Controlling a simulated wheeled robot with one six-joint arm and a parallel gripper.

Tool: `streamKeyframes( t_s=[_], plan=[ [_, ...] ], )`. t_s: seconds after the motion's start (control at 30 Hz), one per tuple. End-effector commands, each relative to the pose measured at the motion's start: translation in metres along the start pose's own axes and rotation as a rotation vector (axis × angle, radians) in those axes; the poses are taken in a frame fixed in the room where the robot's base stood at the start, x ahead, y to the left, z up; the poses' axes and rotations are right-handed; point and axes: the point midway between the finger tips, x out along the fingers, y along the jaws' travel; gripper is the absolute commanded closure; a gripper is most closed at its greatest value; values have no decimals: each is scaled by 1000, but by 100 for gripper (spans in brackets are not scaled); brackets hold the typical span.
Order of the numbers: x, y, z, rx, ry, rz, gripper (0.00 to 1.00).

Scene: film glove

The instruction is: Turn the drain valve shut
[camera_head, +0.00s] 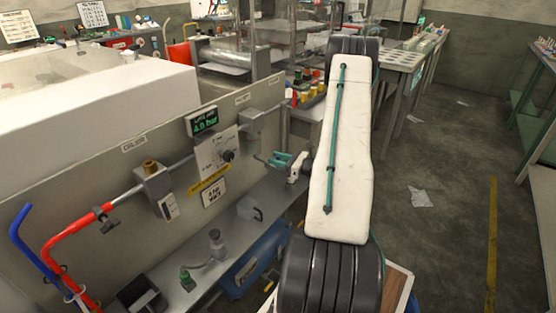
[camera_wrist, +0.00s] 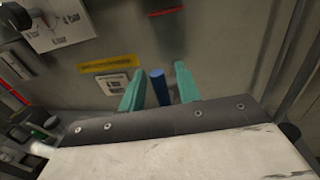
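My gripper (camera_head: 268,159), with teal fingers, is in front of the grey wall panel, left of my white arm link in the head view. In the wrist view my gripper (camera_wrist: 160,82) is open, with one finger on each side of a short blue post or lever (camera_wrist: 159,88). I cannot tell whether this is the drain valve's handle. I cannot make it out in the head view, where the fingers and arm cover that area.
A dial panel (camera_head: 217,154) and gauge display (camera_head: 203,121) are on the wall, left of my gripper. A red pipe (camera_head: 72,233) with a dark valve (camera_head: 105,218) is farther left. A metal shelf (camera_head: 203,262) below holds small items. Open floor (camera_head: 440,150) lies to the right.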

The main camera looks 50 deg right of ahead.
Motion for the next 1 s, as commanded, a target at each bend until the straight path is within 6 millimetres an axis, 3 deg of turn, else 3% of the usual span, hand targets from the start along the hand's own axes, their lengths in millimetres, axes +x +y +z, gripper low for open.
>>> streamKeyframes(
  t_s=[0.17,0.27,0.3,0.67,1.0],
  plan=[
    [0,0,0,0,0,0,67],
    [0,0,0,0,0,1,95],
    [0,0,0,0,0,1,100],
    [0,2,0,-32,6,1,100],
    [2,11,-1,-238,48,2,100]
  ],
)
